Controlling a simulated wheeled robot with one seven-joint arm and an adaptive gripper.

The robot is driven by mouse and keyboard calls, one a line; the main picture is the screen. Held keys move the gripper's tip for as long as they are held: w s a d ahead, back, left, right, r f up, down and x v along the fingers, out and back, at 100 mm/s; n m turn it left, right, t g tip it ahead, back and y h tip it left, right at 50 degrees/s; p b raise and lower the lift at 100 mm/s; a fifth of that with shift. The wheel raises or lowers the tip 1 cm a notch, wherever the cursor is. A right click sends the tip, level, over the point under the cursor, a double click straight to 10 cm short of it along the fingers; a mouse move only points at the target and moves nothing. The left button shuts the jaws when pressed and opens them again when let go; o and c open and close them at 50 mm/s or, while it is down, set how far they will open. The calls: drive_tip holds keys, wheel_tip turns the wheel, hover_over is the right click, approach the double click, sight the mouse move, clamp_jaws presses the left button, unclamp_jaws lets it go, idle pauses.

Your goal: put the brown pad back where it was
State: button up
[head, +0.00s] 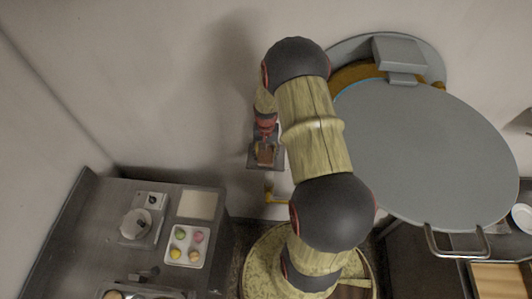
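My gripper (264,158) is near the middle of the head view, in front of the pale wall and left of my arm. A small brown patch (265,153) shows at its fingers. It may be the brown pad, but it is too small to be sure. I cannot make out whether the fingers are closed on it. No other brown pad can be made out with certainty, and my arm hides part of the scene.
A large grey round lid (430,155) with a handle fills the right. A dark counter (85,225) at lower left holds a scale (136,224) and a white tray (180,258) with several colourful pieces. A wooden board (500,278) lies at lower right.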

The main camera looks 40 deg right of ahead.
drive_tip(key=o, duration=0.4)
drive_tip(key=shift+c, duration=0.2)
drive_tip(key=shift+r, duration=0.15)
wheel_tip(320, 180, up, 11)
drive_tip(key=b, duration=0.3)
wheel_tip(320, 180, up, 7)
drive_tip(key=n, duration=0.1)
hover_over(266, 154)
drive_tip(key=w+a, duration=0.1)
drive_tip(key=a, duration=0.3)
drive_tip(key=s+a+r+n+t, duration=0.1)
drive_tip(key=a+r+n+t, duration=0.15)
drive_tip(key=a+r, duration=0.65)
drive_tip(key=s+a+r+n+t, duration=0.1)
drive_tip(key=s+a+r+n, duration=0.2)
drive_tip(key=s+a+r, duration=0.2)
drive_tip(key=s+a+r+n+t, duration=0.2)
drive_tip(key=s+a+r, duration=0.3)
drive_tip(key=s+a, duration=0.4)
drive_tip(key=shift+s+n, duration=0.2)
drive_tip(key=shift+n, duration=0.55)
